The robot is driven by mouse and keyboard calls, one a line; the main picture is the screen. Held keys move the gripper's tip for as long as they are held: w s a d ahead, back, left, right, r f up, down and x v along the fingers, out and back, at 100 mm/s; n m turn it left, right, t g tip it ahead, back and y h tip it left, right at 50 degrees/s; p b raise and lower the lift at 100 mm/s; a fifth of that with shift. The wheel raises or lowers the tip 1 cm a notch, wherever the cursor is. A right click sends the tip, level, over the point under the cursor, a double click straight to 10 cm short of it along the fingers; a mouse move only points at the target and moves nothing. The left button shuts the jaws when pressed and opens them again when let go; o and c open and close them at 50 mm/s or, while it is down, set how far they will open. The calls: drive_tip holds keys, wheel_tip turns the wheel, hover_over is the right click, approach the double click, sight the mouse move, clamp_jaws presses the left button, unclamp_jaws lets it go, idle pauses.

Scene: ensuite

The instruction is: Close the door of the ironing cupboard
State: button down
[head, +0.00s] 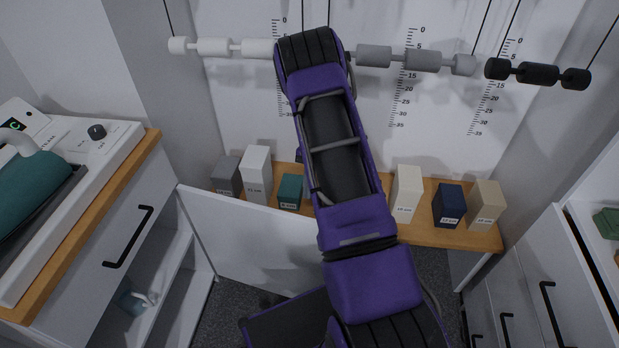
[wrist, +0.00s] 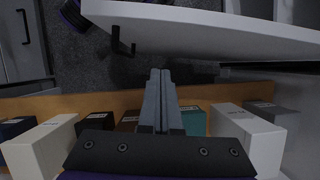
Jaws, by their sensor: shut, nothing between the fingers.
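The open white door (head: 255,240) of the ironing cupboard (head: 165,285) stands out to the right from the cupboard's front, in the lower middle of the head view. The cupboard's inside shows to its left. In the wrist view the door (wrist: 210,32) crosses the top, with its black handle (wrist: 122,40) near its left end. My gripper (wrist: 160,75) is shut and empty, its fingers pointing up the picture towards the door, to the right of the handle. In the head view my arm hides the gripper.
A wooden shelf (head: 430,233) with several labelled boxes (head: 405,195) runs along the back wall, close to my gripper. Weights on cords hang above it. A drawer with a black handle (head: 128,237) is above the cupboard opening. Grey floor (head: 232,297) shows below the door.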

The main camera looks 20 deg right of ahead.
drive_tip(key=s+a+f, duration=0.3)
drive_tip(key=shift+s+a, duration=0.25)
drive_tip(key=shift+s, duration=0.15)
drive_tip(key=shift+a, duration=0.1)
